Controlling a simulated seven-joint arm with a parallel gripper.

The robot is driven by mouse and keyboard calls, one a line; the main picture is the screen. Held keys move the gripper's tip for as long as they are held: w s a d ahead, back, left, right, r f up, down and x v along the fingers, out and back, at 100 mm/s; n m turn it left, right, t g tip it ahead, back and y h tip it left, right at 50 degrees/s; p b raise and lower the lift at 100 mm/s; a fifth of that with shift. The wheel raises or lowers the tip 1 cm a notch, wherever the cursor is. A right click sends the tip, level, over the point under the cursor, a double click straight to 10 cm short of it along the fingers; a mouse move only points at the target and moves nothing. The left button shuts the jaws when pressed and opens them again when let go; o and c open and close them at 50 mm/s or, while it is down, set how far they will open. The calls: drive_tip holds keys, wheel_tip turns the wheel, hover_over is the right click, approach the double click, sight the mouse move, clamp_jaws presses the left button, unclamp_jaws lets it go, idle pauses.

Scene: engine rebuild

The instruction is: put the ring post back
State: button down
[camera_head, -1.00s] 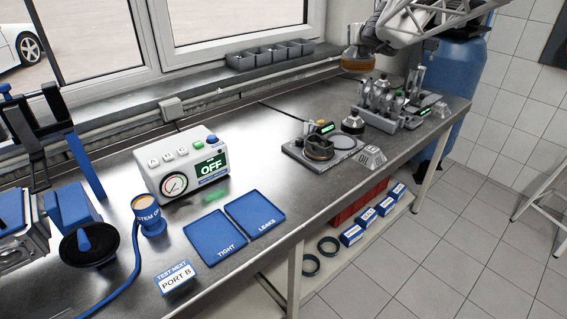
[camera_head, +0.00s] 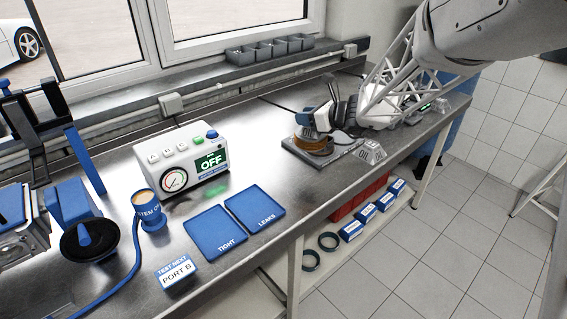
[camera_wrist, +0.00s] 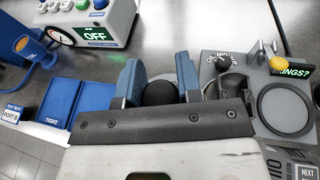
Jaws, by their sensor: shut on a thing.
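My gripper (camera_head: 318,121) is shut on what looks like the ring post (camera_head: 313,146), a round tan-brown body below the blue finger pads. In the wrist view its dark round top (camera_wrist: 160,93) sits between the two pads. In the head view it overlaps the grey plate station (camera_head: 345,152); I cannot tell whether it touches the plate. The station also shows in the wrist view, to the right of my fingers, with a round recess (camera_wrist: 286,106), a dial, a yellow button and a "RINGS?" display (camera_wrist: 292,70). My gripper hides part of the station in the head view.
A grey tester reading OFF (camera_head: 182,165) and the blue TIGHT (camera_head: 215,232) and LEAKS (camera_head: 255,207) mats lie to the left. A grey OIL block (camera_head: 371,152) stands at the station's right. My arm hides most of the engine block behind. Bench between mats and station is clear.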

drive_tip(key=s+a+f+n+g+y, duration=0.2)
drive_tip(key=s+a+f+n+g, duration=0.1)
drive_tip(key=s+f, duration=0.4)
drive_tip(key=s+g, duration=0.1)
drive_tip(key=s, duration=0.1)
drive_tip(key=shift+s+a+n+g, duration=0.3)
drive_tip(key=shift+s+n, duration=0.1)
drive_tip(key=shift+w, duration=0.15)
drive_tip(key=w+a, duration=0.2)
drive_tip(key=w, duration=0.5)
drive_tip(key=w+a+f, duration=0.1)
drive_tip(key=w+a, duration=0.1)
drive_tip(key=w, duration=0.5)
drive_tip(key=shift+a+f, duration=0.15)
drive_tip(key=shift+a, duration=0.25)
drive_tip(key=shift+w, duration=0.15)
drive_tip(key=shift+w+a+f, duration=0.1)
drive_tip(key=shift+w+f, duration=0.1)
drive_tip(key=shift+f, duration=0.7)
drive_tip(key=shift+w+a+f, duration=0.1)
drive_tip(key=shift+w+f, duration=0.05)
drive_tip(key=shift+f, duration=0.75)
drive_tip(key=shift+f, duration=0.15)
